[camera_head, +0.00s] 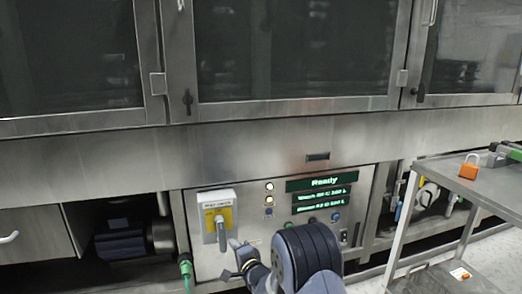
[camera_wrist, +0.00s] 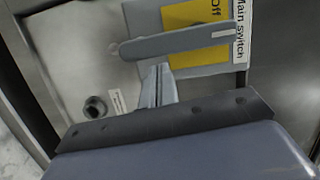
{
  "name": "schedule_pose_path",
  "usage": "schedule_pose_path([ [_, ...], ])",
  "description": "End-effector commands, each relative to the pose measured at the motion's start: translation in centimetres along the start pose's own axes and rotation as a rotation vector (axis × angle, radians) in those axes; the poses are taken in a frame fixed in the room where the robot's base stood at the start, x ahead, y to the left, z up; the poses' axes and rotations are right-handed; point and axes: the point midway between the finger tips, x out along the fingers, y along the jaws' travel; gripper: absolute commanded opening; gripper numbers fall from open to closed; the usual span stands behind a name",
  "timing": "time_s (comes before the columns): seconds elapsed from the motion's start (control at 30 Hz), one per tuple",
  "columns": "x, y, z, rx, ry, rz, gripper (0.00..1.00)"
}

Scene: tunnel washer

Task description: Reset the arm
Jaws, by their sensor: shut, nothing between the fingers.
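My arm reaches up from the bottom of the head view toward the washer's control panel (camera_head: 262,230). My gripper (camera_head: 232,244) is shut and empty, just below and right of the main switch. In the wrist view its fingers (camera_wrist: 157,70) are together, with tips close to the grey switch handle (camera_wrist: 175,42). I cannot tell whether they touch it. The handle also shows in the head view (camera_head: 221,236), pointing down over the main switch's yellow plate (camera_head: 211,218). The plate also shows in the wrist view (camera_wrist: 190,15), with "Off" readable on it.
Large washer windows (camera_head: 290,50) span the back. A green display (camera_head: 322,184) reads "Ready". A steel cart (camera_head: 470,185) at the right carries an orange padlock (camera_head: 469,168) on top and another orange item (camera_head: 460,274) on its lower shelf. A hose fitting (camera_head: 186,266) is left of the panel.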

Motion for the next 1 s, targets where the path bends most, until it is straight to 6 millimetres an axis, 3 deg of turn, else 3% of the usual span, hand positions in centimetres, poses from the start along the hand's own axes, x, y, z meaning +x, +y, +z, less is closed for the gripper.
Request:
schedule_pose_path([
  [0.2, -0.3, -0.8, -1.0, -0.019, 0.001, 0.004, 0.0],
  [1.0, -0.9, -3.9, -3.3, -0.638, 0.0, 0.159, 0.0],
])
